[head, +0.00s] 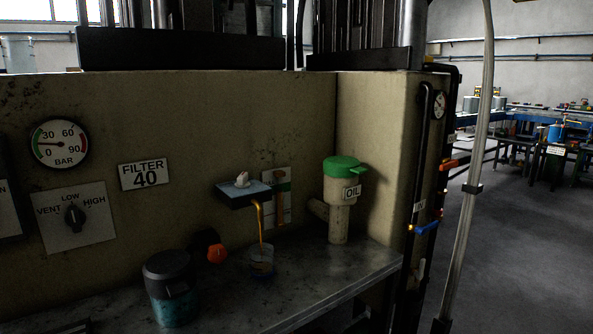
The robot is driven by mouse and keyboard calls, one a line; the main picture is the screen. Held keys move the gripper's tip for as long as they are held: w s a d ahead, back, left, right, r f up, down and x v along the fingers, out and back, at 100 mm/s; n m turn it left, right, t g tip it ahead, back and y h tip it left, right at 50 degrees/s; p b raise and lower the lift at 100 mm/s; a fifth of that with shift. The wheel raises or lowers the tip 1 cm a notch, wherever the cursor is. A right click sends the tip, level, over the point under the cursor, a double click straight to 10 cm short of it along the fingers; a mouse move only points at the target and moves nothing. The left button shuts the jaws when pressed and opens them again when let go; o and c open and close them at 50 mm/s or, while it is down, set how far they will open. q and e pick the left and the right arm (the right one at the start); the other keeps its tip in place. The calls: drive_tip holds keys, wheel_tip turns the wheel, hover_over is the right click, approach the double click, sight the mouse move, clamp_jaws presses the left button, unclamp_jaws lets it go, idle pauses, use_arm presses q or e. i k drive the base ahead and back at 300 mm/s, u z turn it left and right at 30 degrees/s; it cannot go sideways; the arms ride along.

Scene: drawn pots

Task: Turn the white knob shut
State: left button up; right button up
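The white knob (242,179) sits on top of a small dark box with a blue-grey top (243,191) that juts from the wall. An amber-coloured spout (256,207) bends down from the box's right side. A thin amber stream (261,230) runs from it into a small cup (261,265) on the grey ledge. The cup's fill level is hard to make out. Neither of my grippers can be made out in the head view.
A dark-lidded teal jar (170,290) stands further left. A green-capped OIL filler (341,195) rises at the right. The ledge (310,287) is clear at front right. A black dial (75,217) is on the wall.

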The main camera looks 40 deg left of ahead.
sight(242, 180)
drive_tip(key=z, duration=0.05)
drive_tip(key=i, duration=0.9)
drive_tip(key=u, duration=2.9)
